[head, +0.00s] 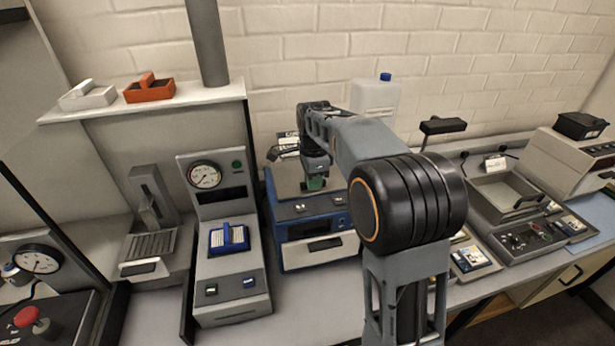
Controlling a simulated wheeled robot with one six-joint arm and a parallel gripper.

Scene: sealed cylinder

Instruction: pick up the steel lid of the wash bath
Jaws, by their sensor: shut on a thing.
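The wash bath looks to be the blue-cased unit (320,252) in the middle of the bench, with a panel and a dark slot on its front. A pale steel lid (286,181) shows at its top, partly hidden by my arm. My gripper (314,184) is over the top of the unit, pointing down, and is shut on the lid. The grip point is small and mostly hidden by my wrist. I cannot tell whether the lid rests on the bath or is raised.
A gauge unit with a blue-handled piece (229,239) stands close left of the bath. A white jug with a blue cap (375,97) is behind my arm. A shelf (140,105) holds a white and an orange tray. Grey equipment (512,205) fills the right side.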

